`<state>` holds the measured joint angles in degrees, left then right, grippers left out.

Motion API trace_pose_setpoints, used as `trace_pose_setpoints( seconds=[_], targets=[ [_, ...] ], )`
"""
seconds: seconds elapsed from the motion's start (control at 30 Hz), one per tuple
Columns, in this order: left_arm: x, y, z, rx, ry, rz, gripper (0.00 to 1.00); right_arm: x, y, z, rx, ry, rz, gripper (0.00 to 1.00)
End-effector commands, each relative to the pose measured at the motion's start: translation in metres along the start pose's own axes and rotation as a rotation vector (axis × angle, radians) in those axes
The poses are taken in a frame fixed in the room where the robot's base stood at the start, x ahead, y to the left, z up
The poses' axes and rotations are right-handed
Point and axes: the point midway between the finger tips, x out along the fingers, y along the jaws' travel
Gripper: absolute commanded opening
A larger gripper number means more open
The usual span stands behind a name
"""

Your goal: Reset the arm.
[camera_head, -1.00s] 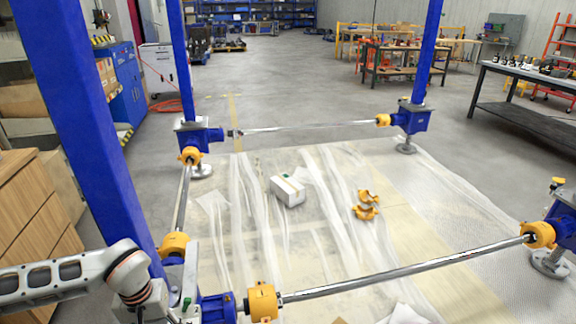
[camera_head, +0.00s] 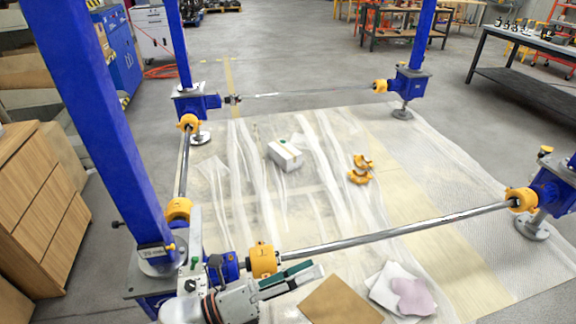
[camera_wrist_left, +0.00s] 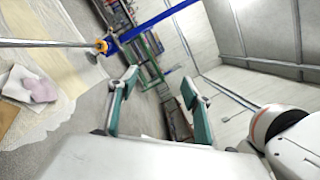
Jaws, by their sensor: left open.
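My left gripper (camera_head: 314,269) is in the lower middle of the head view, its teal-padded fingers pointing right. It is empty, just in front of the near screw jack (camera_head: 160,273) and the yellow coupling (camera_head: 263,260) on the near shaft (camera_head: 390,233). I cannot tell whether it touches them. In the left wrist view the two fingers (camera_wrist_left: 160,84) stand well apart with nothing between them. My right gripper is in no view.
Blue posts rise from several screw jacks joined by shafts. Plastic sheeting (camera_head: 222,174) covers the floor, holding a white box (camera_head: 285,155), yellow coupling halves (camera_head: 360,170), a brown sheet (camera_head: 340,302) and crumpled cloths (camera_head: 412,297). A wooden cabinet (camera_head: 42,215) stands left.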

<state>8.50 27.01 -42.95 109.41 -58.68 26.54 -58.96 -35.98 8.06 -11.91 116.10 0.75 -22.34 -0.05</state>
Motion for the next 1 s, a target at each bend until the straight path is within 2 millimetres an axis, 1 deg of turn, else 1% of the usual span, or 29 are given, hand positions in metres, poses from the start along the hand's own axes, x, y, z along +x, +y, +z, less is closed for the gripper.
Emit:
trace_pose_setpoints(
  seconds=[0.03, 0.07, 0.13, 0.17, 0.2, 0.27, 0.3, 0.37, 0.4, 0.47, 0.5, 0.6, 0.7, 0.8, 0.87, 1.0],
  targets=[
    [-0.006, 0.005, 0.012, -0.165, -0.099, 0.041, 0.5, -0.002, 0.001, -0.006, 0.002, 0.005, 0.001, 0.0],
    [-0.012, 0.012, 0.019, -0.265, -0.158, 0.065, 0.5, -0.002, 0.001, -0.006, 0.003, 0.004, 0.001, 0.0],
    [-0.031, 0.031, 0.029, -0.499, -0.295, 0.121, 0.5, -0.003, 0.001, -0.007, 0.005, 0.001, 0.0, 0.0],
    [-0.041, 0.041, 0.032, -0.599, -0.356, 0.144, 0.5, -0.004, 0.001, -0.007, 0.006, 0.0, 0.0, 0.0],
    [-0.056, 0.054, 0.032, -0.734, -0.437, 0.173, 0.5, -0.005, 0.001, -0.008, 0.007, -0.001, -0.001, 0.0],
    [-0.082, 0.075, 0.029, -0.932, -0.562, 0.215, 0.5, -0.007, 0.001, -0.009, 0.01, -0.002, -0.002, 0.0],
    [-0.101, 0.089, 0.022, -1.064, -0.648, 0.241, 0.5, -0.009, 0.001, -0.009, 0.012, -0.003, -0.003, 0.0],
    [-0.133, 0.108, 0.008, -1.26, -0.781, 0.278, 0.5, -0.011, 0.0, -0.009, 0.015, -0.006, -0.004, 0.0],
    [-0.155, 0.12, -0.006, -1.385, -0.871, 0.3, 0.5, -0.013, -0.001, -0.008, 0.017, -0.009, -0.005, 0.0],
    [-0.185, 0.133, -0.028, -1.549, -0.996, 0.326, 0.5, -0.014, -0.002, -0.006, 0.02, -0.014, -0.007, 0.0],
    [-0.204, 0.139, -0.042, -1.644, -1.072, 0.339, 0.5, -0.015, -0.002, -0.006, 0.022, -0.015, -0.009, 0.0],
    [-0.242, 0.147, -0.077, -1.831, -1.234, 0.363, 0.5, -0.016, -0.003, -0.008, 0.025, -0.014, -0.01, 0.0],
    [-0.268, 0.15, -0.102, -1.95, -1.346, 0.375, 0.5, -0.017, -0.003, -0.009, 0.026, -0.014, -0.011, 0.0],
    [-0.281, 0.15, -0.116, -2.011, -1.407, 0.378, 0.5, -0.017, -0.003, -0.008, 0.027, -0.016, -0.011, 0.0],
    [-0.283, 0.15, -0.119, -2.027, -1.422, 0.377, 0.5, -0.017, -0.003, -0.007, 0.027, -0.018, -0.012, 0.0],
    [-0.283, 0.15, -0.119, -2.027, -1.422, 0.377, 0.5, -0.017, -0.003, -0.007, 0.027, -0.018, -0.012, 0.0]
  ],
)
